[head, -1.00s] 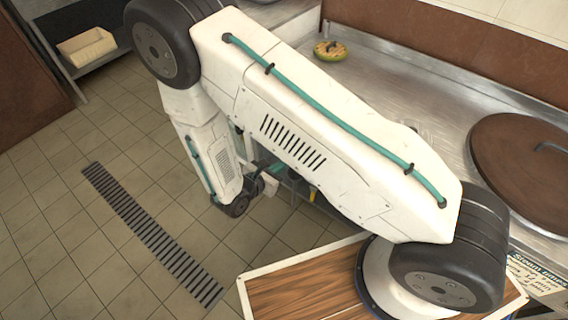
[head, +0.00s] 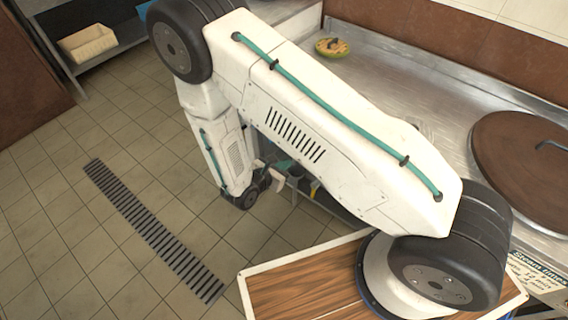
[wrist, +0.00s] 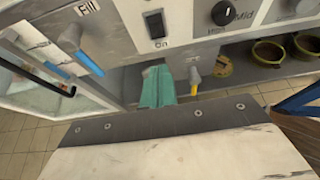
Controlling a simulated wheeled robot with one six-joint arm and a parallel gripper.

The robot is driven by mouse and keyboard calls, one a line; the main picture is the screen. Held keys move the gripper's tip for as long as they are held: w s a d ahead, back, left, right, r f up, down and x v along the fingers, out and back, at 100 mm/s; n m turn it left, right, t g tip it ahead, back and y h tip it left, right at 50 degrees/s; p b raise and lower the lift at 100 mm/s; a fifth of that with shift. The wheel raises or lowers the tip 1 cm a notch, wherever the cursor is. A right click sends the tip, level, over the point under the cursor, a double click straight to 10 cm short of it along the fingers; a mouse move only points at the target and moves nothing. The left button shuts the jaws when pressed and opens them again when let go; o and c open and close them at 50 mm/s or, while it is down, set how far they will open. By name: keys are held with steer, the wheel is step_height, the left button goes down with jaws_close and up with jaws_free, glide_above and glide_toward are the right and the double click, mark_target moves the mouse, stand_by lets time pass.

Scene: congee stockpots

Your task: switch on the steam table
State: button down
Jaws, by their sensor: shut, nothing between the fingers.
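The steam table's metal front panel (wrist: 190,20) fills the top of the wrist view. On it is a black rocker switch (wrist: 155,24) with "On" printed below it; I cannot tell which way it is set. A black knob (wrist: 222,13) with a "Mid" mark sits to its right. My gripper (wrist: 157,76) is shut and empty, its teal fingers just below the switch in the picture, apart from it as far as I can tell. In the head view the steam table's metal top (head: 400,95) shows, but the switch is hidden and my arm covers much of the front.
A blue lever (wrist: 90,63) under "Fill" is left of the switch. A yellow-handled valve (wrist: 194,78) hangs below the panel. Small pots (wrist: 268,51) stand on the lower shelf. A brown round lid (head: 525,165) covers a pot. The tiled floor (head: 120,240) is open at left.

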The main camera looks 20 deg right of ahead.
steer(key=r+x, duration=0.1)
steer(key=x, duration=0.9)
steer(key=shift+w+d, duration=0.35)
steer(key=shift+d, duration=0.1)
steer(key=shift+a+f, duration=0.1)
